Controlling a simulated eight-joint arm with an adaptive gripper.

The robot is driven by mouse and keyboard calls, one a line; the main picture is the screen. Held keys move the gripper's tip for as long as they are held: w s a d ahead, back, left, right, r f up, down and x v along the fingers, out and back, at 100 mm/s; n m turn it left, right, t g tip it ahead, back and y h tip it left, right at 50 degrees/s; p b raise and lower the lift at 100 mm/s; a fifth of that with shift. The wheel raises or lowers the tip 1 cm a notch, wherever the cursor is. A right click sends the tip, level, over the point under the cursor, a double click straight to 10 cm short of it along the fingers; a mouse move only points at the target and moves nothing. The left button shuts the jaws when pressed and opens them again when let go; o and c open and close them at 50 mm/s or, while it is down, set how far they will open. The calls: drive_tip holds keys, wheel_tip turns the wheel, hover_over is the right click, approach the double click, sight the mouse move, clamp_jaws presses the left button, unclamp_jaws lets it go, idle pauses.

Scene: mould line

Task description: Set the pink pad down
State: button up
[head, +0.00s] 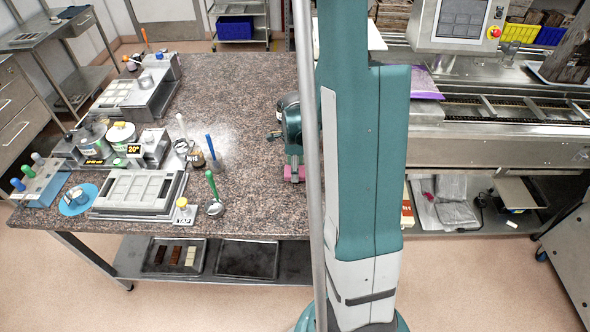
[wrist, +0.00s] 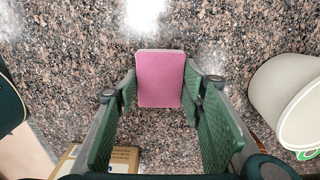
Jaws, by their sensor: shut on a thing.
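The pink pad (wrist: 160,78) sits between the two green fingers of my gripper (wrist: 158,92) in the wrist view, its flat face towards the camera. The fingers are shut on its two sides. In the head view the pink pad (head: 288,173) shows as a small pink patch under my gripper (head: 294,165), partly hidden by it. It is over the speckled granite worktop (head: 255,120), towards its right side. I cannot tell whether the pad touches the stone or hangs just above it.
A white tub (wrist: 290,100) stands at right in the wrist view, and a cardboard box (wrist: 122,158) at lower left. Moulds (head: 138,190), pots and tools crowd the worktop's left part. Bare stone lies left of my gripper. My arm hides part of the right side.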

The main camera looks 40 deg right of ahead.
drive_tip(key=shift+f, duration=0.1)
drive_tip(key=o, duration=0.4)
drive_tip(key=shift+c, duration=0.2)
drive_tip(key=o, duration=0.5)
drive_tip(key=shift+c, duration=0.2)
drive_tip(key=shift+r, duration=0.2)
wheel_tip(320, 180, up, 12)
idle(0.7)
drive_tip(key=shift+a, duration=0.1)
